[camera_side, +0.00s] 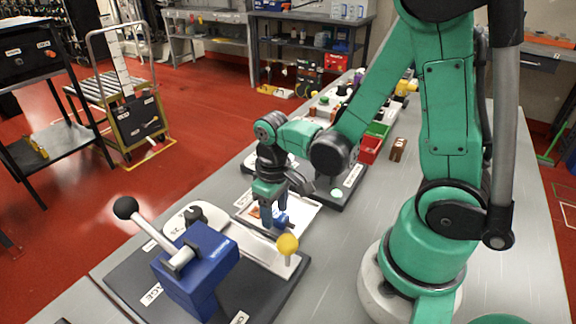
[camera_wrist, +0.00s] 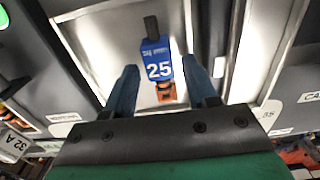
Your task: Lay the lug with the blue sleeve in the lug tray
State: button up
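The lug with the blue sleeve (camera_wrist: 157,58), marked 25, shows in the wrist view between my two blue fingers. It has a dark end at the top and an orange-copper end at the bottom. It appears to lie on the bright floor of the lug tray (camera_wrist: 95,35); I cannot tell its exact height. My gripper (camera_wrist: 160,65) is open, with a gap on each side of the lug. In the side view my gripper (camera_side: 277,222) points down, low over the pale tray (camera_side: 301,217); the lug is hard to make out there.
A blue press with a black-knobbed lever (camera_side: 197,262) stands at the front left. Red (camera_side: 370,149) and green (camera_side: 379,128) bins and a brown block (camera_side: 398,149) stand farther back.

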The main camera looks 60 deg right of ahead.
jog(key=shift+o, duration=0.6)
jog(key=shift+r, duration=0.15)
jog(key=shift+r, duration=2.7)
notch_tip(320, 180, up, 7)
jog(key=w+a+t, duration=0.1)
jog(key=t, duration=0.6)
jog(key=shift+w+a, duration=0.15)
jog(key=shift+w, duration=0.05)
